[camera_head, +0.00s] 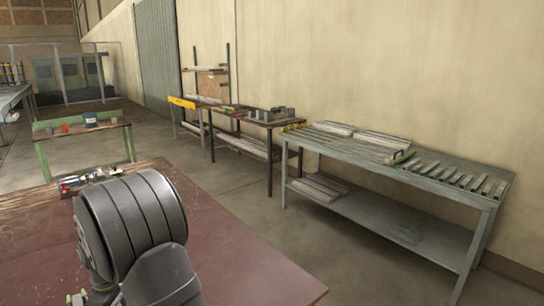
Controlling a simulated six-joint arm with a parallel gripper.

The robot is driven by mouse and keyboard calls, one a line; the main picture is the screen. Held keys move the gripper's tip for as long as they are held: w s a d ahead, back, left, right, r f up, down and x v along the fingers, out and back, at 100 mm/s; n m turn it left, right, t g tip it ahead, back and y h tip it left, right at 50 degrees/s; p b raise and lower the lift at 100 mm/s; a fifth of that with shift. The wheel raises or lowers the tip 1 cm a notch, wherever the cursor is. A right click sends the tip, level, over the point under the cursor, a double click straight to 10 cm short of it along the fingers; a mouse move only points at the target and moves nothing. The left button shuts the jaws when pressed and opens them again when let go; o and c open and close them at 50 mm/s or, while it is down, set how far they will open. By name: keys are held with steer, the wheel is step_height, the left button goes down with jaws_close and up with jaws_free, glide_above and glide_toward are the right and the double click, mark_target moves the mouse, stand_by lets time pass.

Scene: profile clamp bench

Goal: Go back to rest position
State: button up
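My gripper is not in view. A thick dark grey ribbed part of my own arm stands in the lower left and hides part of the table behind it. The reddish-brown table top (245,262) spreads across the lower left and is bare to the right of the arm. Several small metal and coloured parts (90,178) lie near its far edge; they are too small to tell apart.
A grey metal bench (345,150) with several profiles on top and a lower shelf stands along the right wall. Behind it is a dark workbench (235,113) with a yellow bar. A green-framed bench (60,137) stands at the left. Bare floor (255,207) lies between.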

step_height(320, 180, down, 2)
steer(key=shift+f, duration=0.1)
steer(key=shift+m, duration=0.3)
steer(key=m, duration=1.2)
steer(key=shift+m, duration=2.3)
